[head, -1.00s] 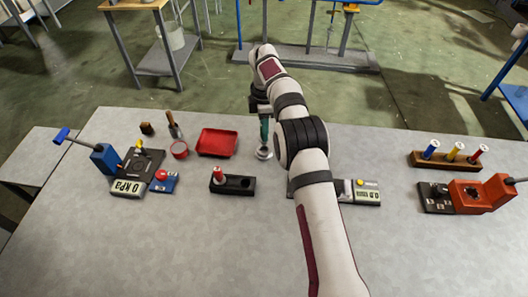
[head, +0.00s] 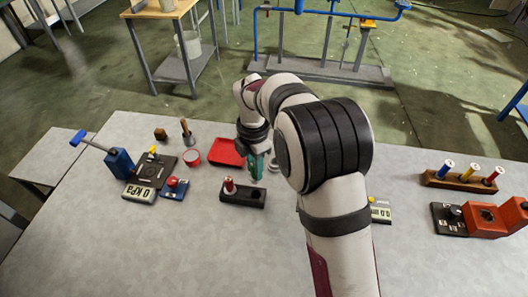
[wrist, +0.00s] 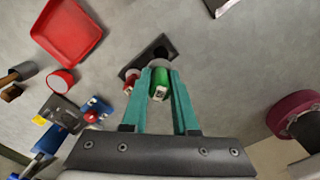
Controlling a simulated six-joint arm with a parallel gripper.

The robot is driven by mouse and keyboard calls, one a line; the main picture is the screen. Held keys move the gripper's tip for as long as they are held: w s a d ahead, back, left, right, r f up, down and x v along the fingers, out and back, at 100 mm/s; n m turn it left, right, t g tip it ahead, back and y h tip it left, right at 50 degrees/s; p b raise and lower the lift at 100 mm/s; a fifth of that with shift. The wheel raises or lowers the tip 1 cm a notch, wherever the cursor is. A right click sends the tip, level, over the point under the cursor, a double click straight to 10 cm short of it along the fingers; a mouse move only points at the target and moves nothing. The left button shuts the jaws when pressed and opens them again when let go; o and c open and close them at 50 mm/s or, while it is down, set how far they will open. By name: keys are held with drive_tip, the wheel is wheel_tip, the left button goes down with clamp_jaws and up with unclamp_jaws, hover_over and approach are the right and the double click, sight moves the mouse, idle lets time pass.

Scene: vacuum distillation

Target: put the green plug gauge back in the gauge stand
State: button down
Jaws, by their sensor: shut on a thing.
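The black gauge stand (head: 256,199) lies on the table in front of the red tray, with a red-topped plug gauge (head: 229,186) in its left end. In the wrist view, the stand (wrist: 165,42) shows an empty round hole beyond my fingertips. My gripper (head: 257,172), with teal fingers, is above and just behind the stand's right part. In the wrist view, my gripper (wrist: 159,76) is shut on the green plug gauge (wrist: 160,79), its end lying between the fingertips. The gauge's lower end is hidden, so its height over the stand is unclear.
A kPa gauge unit (head: 141,193) is further left. A wooden rack (head: 436,179) with blue, yellow and red plugs stands right. The front of the table is clear.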

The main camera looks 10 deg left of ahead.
sight(255, 181)
drive_tip(key=shift+s+f, duration=0.15)
drive_tip(key=shift+f, duration=2.6)
drive_tip(key=shift+f, duration=1.3)
idle(0.5)
drive_tip(key=shift+c, duration=0.2)
unclamp_jaws()
idle(0.6)
drive_tip(key=shift+r, duration=3.5)
